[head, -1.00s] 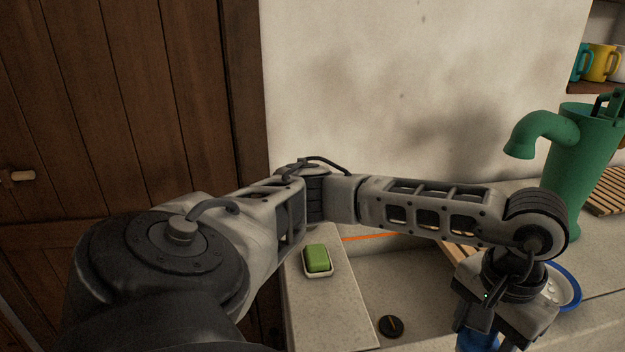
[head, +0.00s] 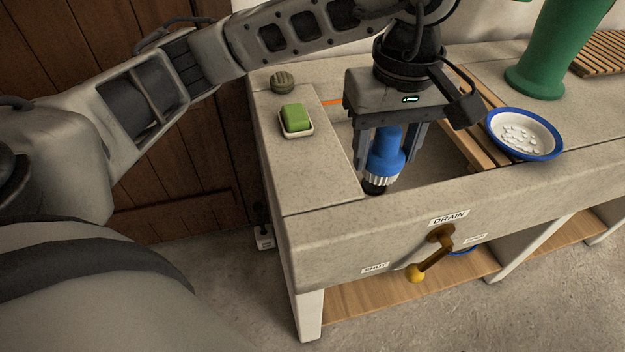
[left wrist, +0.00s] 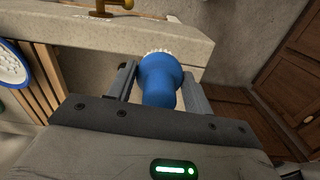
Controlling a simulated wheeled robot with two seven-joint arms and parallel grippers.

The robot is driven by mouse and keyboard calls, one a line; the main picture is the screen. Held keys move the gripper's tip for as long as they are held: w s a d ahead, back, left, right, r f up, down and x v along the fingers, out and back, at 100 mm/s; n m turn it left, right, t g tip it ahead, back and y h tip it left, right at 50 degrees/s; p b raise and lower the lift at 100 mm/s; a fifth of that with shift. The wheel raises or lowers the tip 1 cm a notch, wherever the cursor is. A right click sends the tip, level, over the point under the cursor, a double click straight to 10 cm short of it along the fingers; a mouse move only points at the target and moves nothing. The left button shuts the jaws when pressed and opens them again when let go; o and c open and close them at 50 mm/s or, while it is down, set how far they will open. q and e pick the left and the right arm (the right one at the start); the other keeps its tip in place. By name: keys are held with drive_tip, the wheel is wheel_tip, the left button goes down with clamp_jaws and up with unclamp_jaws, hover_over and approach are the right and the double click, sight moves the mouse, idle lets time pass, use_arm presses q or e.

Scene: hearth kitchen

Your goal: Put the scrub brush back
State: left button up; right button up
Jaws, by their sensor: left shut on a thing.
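The scrub brush (head: 386,153) has a blue body with a ring of white bristles at its lower end. My left gripper (head: 385,160) is shut on it and holds it upright, bristles down, over the stone sink near its front left inner edge. The brush also shows in the left wrist view (left wrist: 158,80), between the two fingers. A dark round piece shows just under the bristles; I cannot tell whether it touches the brush. My right gripper is in neither view.
A green soap bar lies in a white dish (head: 297,134) on the left ledge, with a round grey-green object (head: 283,82) behind it. A drain lever (head: 432,259) sticks out in front. A green pump (head: 545,60) stands behind.

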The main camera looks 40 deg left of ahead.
use_arm(q)
drive_tip(key=shift+a+f+n, duration=0.1)
drive_tip(key=shift+n, duration=0.2)
drive_tip(key=w+a+f, duration=0.1)
drive_tip(key=a+f, duration=0.1)
drive_tip(key=a, duration=0.2)
drive_tip(key=w+a+f, duration=0.1)
drive_tip(key=a+f, duration=0.2)
drive_tip(key=a, duration=0.1)
drive_tip(key=w+a+f, duration=0.1)
drive_tip(key=a+f, duration=0.2)
drive_tip(key=a, duration=0.1)
drive_tip(key=shift+w+p, duration=0.1)
drive_tip(key=shift+p, duration=0.25)
drive_tip(key=shift+w+a+f, duration=0.1)
drive_tip(key=shift+a+f, duration=0.15)
drive_tip(key=shift+f, duration=0.25)
drive_tip(key=f, duration=0.3)
drive_tip(key=shift+a+f+p, duration=0.1)
drive_tip(key=shift+a+p, duration=0.15)
drive_tip(key=shift+p, duration=0.15)
drive_tip(key=shift+f, duration=0.2)
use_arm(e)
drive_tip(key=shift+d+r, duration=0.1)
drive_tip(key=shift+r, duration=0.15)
use_arm(q)
drive_tip(key=shift+f, duration=0.1)
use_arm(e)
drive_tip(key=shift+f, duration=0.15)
